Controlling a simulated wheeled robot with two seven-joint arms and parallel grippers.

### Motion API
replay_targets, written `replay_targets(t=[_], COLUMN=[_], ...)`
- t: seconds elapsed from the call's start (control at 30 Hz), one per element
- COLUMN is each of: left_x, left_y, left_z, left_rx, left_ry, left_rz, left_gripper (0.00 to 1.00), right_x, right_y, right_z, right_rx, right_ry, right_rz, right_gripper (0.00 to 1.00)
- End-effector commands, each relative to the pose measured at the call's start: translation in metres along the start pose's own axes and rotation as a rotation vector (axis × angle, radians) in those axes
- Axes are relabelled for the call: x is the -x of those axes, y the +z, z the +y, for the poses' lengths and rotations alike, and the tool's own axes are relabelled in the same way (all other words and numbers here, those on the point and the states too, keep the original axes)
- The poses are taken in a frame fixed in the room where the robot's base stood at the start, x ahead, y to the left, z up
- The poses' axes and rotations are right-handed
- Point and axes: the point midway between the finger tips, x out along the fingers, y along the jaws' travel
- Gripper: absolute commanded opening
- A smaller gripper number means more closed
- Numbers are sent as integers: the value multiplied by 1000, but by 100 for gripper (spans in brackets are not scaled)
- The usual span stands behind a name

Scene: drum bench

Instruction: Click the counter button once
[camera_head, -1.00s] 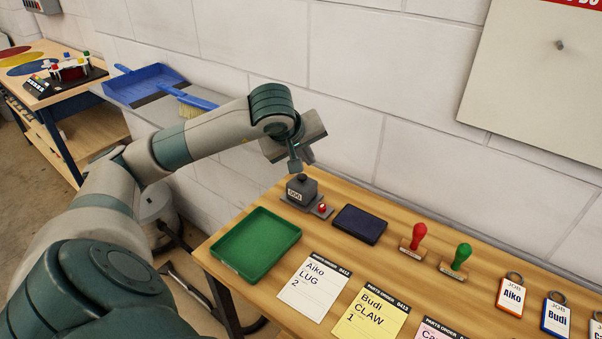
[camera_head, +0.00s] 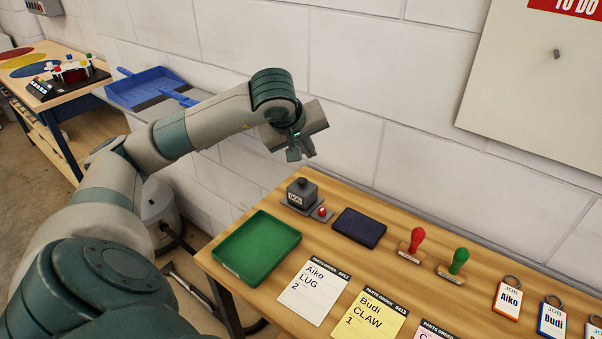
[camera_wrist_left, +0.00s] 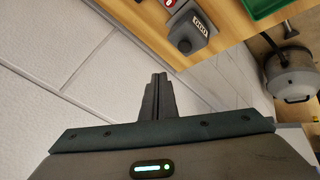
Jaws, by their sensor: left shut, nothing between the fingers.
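The counter (camera_head: 301,191) is a dark grey box with a white number display and a round knob on top. It stands on a grey base plate at the back left of the wooden bench. A small red button (camera_head: 321,212) sits on the plate's right end. My left gripper (camera_head: 294,154) is shut and empty, in the air above the counter and apart from it. In the left wrist view the shut fingers (camera_wrist_left: 158,82) point toward the counter (camera_wrist_left: 193,35), and the red button (camera_wrist_left: 170,3) shows at the top edge. My right gripper is not in view.
A green tray (camera_head: 257,247) lies left of the order cards (camera_head: 313,288). A dark ink pad (camera_head: 359,227) is right of the counter. The white wall (camera_head: 400,100) is close behind.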

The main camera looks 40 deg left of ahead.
Motion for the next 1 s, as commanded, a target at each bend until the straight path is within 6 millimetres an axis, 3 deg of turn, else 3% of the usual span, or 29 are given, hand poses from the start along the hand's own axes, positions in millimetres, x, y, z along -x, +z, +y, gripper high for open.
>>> replay_targets(t=[0.27, 0.7, 1.0], left_x=[16, 65, 79], left_y=[-10, -24, -26], left_z=[-1, -5, -7], left_rx=[-234, -753, -884], left_ry=[-53, -68, -49], left_rz=[-79, -300, -359], left_gripper=[0, 0, 0], right_x=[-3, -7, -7], right_y=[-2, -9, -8], right_z=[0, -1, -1], right_rx=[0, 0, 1], right_ry=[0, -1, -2], right_rz=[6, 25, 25], right_gripper=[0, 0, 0])
